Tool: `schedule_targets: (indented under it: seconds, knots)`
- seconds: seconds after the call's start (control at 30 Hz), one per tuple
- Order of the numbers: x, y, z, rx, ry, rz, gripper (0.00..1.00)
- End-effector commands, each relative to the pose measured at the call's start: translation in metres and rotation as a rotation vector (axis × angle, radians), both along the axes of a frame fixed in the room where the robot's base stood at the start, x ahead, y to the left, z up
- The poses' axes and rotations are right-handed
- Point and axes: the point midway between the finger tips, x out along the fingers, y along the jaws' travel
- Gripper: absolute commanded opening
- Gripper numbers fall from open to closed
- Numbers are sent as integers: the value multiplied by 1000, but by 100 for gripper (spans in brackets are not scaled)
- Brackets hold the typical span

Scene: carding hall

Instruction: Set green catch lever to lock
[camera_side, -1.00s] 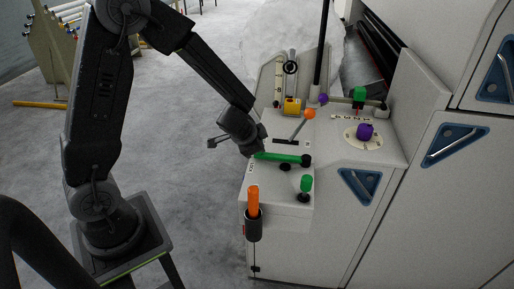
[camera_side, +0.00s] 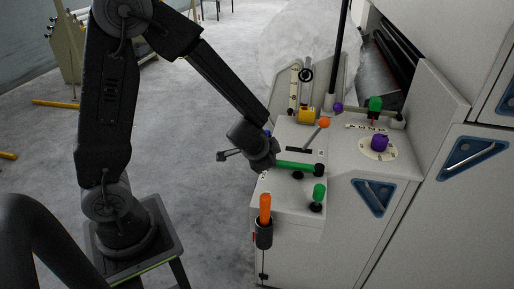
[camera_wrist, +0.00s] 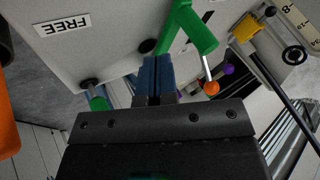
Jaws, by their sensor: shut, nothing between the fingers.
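The green catch lever (camera_side: 297,165) is a green bar lying roughly level across the top of the low cream console, with a black hub at its right end. In the wrist view the green lever (camera_wrist: 195,28) is at the top, just beyond the fingertips. My gripper (camera_wrist: 157,64) is shut and empty, its blue fingers beside the lever; whether they touch it I cannot tell. In the side view my gripper (camera_side: 270,160) covers the lever's left end, and its fingertips are hidden. A FREE label (camera_wrist: 62,25) is on the panel at upper left in the wrist view.
A green knob (camera_side: 319,192) stands in front of the lever, and an orange handle (camera_side: 265,208) sits in a black holder at the console's front. Behind are an orange-tipped lever (camera_side: 324,123), a yellow block (camera_side: 307,116) and a purple dial knob (camera_side: 379,143). Open floor lies left.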

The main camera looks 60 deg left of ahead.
Motion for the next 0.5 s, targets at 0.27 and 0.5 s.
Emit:
schedule_targets:
  seconds: [0.27,0.5]
  knots:
    - [-24,-7,33,-3,-4,0,0]
    - [-41,-13,58,-3,-3,1,0]
